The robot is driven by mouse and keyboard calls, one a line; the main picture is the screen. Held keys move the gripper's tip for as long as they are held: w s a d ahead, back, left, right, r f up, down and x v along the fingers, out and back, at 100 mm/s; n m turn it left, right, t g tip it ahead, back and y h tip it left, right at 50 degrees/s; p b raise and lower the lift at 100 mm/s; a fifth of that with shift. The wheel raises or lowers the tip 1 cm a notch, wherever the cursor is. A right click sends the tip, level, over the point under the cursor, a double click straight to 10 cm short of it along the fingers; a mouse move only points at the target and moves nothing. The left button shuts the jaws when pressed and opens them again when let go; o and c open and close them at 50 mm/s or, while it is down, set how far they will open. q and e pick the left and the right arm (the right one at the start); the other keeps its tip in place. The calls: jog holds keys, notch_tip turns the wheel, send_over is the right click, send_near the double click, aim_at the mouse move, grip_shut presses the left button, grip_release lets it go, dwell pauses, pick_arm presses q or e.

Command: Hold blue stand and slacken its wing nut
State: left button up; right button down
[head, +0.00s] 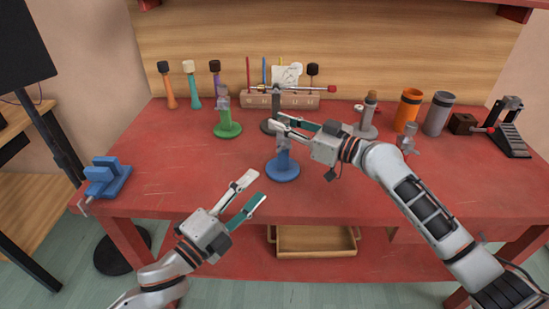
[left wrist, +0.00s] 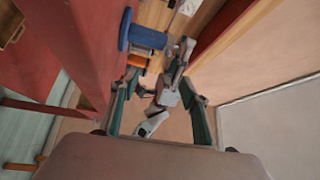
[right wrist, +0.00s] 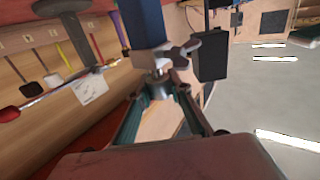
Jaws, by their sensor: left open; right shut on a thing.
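The blue stand (head: 282,168) stands upright near the front middle of the red table. Its round blue base and short post show, with a grey head on top. My right gripper (head: 282,125) is at the stand's top, shut on its grey upper part. My left gripper (head: 253,188) is open and empty, in front and left of the base. The left wrist view shows the blue stand (left wrist: 147,38) beyond its fingers.
A blue vise (head: 106,178) is at the left edge. Orange (head: 408,110) and grey cups (head: 438,114) stand at right. The table left of the blue stand is clear.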

aim_at(284, 151)
pick_arm(q)
jog(key=d+m+y, duration=0.1)
jog(key=d, duration=0.1)
jog(key=w+d+f+y, duration=0.1)
jog(key=d+y, duration=0.1)
jog(key=w+d+m+y, duration=0.1)
jog(key=y, duration=0.1)
jog(key=shift+d+f+m, duration=0.3)
jog(key=shift+d+f, duration=0.1)
jog(key=shift+s+d+m+t+y, duration=0.1)
jog(key=shift+d+m+t+y, duration=0.25)
jog(key=shift+y, duration=0.25)
jog(key=shift+s+d+r+m+y, duration=0.15)
jog(key=shift+d+r+m+y, duration=0.05)
jog(key=shift+d+m+y, duration=0.2)
jog(key=shift+s+d+r+m+y, duration=0.15)
jog(key=shift+m+y, duration=0.1)
jog(key=shift+y, duration=0.25)
jog(key=shift+s+r+m+t+y, duration=0.85)
jog(key=shift+s+r+m+y, duration=0.45)
jog(key=shift+r+y, duration=1)
jog(key=shift+h, duration=0.3)
jog(key=w, duration=1.1)
jog(key=shift+w, duration=0.2)
jog(key=shift+a, duration=0.1)
jog(key=shift+c, duration=0.4)
jog(key=c, duration=1)
